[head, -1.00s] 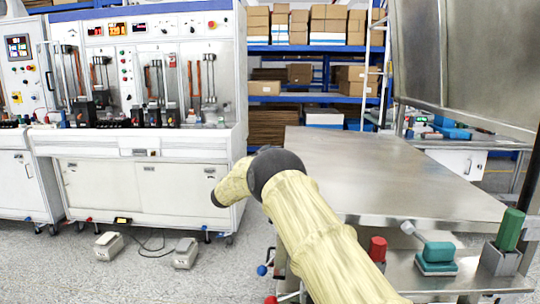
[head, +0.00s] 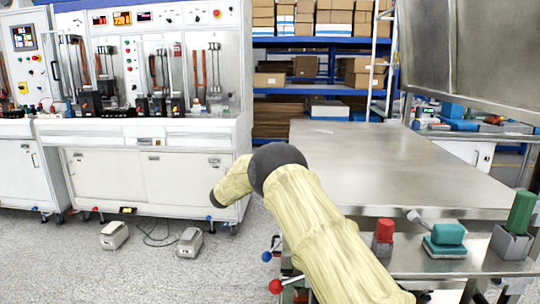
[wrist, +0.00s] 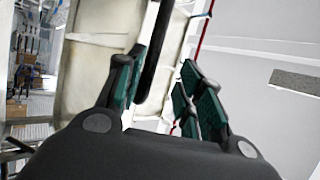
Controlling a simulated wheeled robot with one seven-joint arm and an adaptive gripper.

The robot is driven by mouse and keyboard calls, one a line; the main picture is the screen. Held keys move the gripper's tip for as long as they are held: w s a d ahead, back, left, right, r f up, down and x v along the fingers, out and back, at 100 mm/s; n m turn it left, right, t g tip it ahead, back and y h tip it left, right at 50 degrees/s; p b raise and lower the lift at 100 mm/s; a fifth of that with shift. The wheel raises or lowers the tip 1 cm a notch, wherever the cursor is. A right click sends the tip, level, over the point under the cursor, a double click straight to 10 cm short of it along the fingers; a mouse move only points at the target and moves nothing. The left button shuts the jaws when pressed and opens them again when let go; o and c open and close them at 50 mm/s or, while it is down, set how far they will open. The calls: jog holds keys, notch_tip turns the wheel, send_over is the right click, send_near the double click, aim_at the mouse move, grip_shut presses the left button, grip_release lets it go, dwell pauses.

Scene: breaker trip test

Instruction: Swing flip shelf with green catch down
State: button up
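A large grey metal panel (head: 470,60) stands steeply raised at the upper right of the head view. A green catch (head: 521,212) sits upright in a grey block at the right, near the front of the metal bench. A red catch (head: 384,230) and a teal catch with a lever (head: 446,236) stand to its left. I cannot tell which panel the green catch belongs to. In the wrist view, my gripper (wrist: 160,88) has its green-padded fingers apart with nothing between them. The head view shows my arm, but not its fingers.
A flat steel top (head: 380,165) lies bare right of my arm. A white test cabinet (head: 150,180) stands at the left, with two foot pedals (head: 114,236) on the floor before it. Shelves with cardboard boxes (head: 370,70) stand behind. Open floor lies between cabinet and bench.

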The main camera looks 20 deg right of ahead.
jog(key=f, duration=0.1)
jog(key=a+b, duration=0.1)
jog(key=f, duration=0.1)
jog(key=shift+s+a+f, duration=0.25)
jog(key=shift+f, duration=0.05)
jog(key=shift+b, duration=0.35)
dwell(1.0)
